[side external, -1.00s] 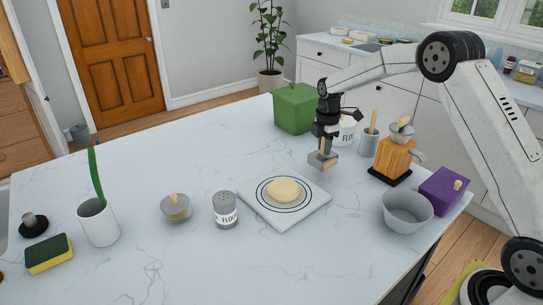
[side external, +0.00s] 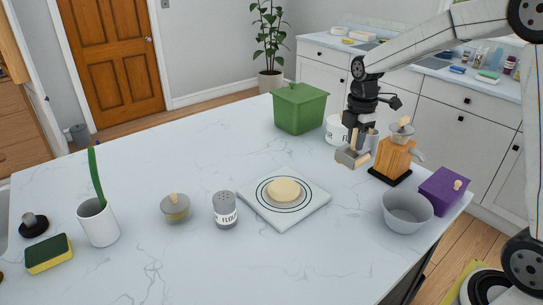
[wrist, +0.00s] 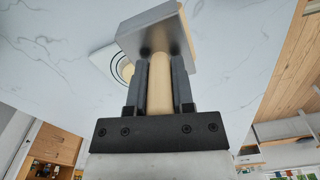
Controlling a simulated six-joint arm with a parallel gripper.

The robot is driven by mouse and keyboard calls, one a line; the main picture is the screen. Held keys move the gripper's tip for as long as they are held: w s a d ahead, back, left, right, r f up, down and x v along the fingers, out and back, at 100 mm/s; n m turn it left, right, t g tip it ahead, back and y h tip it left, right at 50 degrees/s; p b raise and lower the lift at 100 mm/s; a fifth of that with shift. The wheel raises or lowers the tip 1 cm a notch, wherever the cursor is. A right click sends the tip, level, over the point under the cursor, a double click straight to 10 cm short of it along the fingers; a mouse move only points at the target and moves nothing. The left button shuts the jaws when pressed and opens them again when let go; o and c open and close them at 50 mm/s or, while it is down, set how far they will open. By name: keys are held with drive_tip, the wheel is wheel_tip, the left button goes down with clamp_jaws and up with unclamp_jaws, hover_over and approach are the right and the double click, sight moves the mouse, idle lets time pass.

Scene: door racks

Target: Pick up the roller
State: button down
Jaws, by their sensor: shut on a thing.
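My gripper (side external: 357,130) is shut on the wooden handle (wrist: 160,82) of a tool with a boxy grey and wood-coloured head (side external: 352,157). It holds the tool above the right side of the white counter. In the wrist view the grey head (wrist: 152,38) lies beyond my fingertips (wrist: 160,70). I cannot tell from its shape whether this tool is the roller. The grey cup (side external: 372,141), which held a wooden stick, is partly hidden behind my gripper. A round of dough (side external: 284,189) lies on a white board (side external: 311,203).
A grey bowl (side external: 407,212) and purple box (side external: 445,190) stand nearer the right edge. The counter's front middle is clear.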

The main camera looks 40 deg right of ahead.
drive_tip(key=shift+s+a+r, duration=0.1)
drive_tip(key=shift+s+r, duration=0.15)
drive_tip(key=shift+s, duration=0.2)
drive_tip(key=shift+s+a+r, duration=0.1)
drive_tip(key=shift+s+r, duration=0.1)
drive_tip(key=shift+s, duration=0.25)
drive_tip(key=shift+w, duration=0.1)
drive_tip(key=w+a+f, duration=0.2)
drive_tip(key=w+a, duration=0.4)
drive_tip(key=w, duration=0.1)
hover_over(284, 185)
drive_tip(key=shift+s+a+f, duration=0.1)
drive_tip(key=shift+f, duration=0.8)
drive_tip(key=shift+f, duration=0.2)
drive_tip(key=shift+f, duration=1.95)
drive_tip(key=shift+f, duration=0.4)
